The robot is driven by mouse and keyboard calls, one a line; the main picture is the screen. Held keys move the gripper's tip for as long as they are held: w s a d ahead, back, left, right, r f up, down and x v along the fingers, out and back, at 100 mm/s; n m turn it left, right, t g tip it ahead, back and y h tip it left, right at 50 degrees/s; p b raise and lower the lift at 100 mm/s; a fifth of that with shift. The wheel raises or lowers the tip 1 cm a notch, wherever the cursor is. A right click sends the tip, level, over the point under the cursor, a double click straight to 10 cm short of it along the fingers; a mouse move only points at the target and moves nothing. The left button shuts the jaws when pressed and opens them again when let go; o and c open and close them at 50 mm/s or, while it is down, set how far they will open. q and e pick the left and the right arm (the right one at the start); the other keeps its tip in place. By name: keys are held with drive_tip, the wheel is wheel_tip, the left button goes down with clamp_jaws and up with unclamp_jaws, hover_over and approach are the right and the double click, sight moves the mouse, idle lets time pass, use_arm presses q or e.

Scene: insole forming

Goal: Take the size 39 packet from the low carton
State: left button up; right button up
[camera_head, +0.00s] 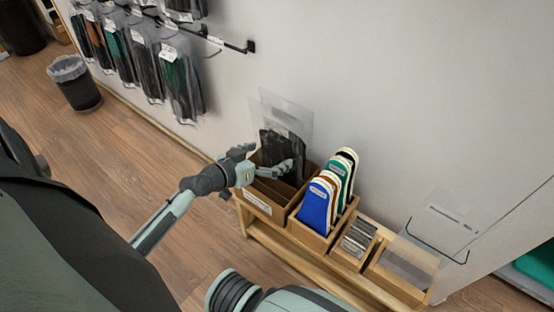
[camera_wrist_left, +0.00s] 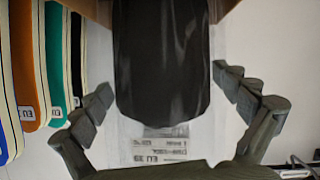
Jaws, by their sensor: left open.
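A clear packet (camera_head: 286,120) with a dark insole stands upright in a low brown carton (camera_head: 257,200) on the wooden bench. In the left wrist view the packet (camera_wrist_left: 162,60) fills the middle, and its upside-down label seems to read EU 39. My left gripper (camera_head: 268,160) is open at the packet over the carton. In the left wrist view its fingers (camera_wrist_left: 165,105) stand on both sides of the packet, apart from each other. Part of the packet's lower end is hidden by the hand and carton. My right gripper is not in view.
A box of coloured sample insoles (camera_head: 316,205) stands close to the right of the carton. A smaller box (camera_head: 355,243) and a tray with a clear sign (camera_head: 400,285) follow. The wall (camera_head: 370,80) is close behind. Packets hang from wall hooks (camera_head: 180,85) at upper left.

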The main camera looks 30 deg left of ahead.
use_arm(q)
drive_tip(key=c, duration=1.3)
drive_tip(key=shift+r, duration=0.1)
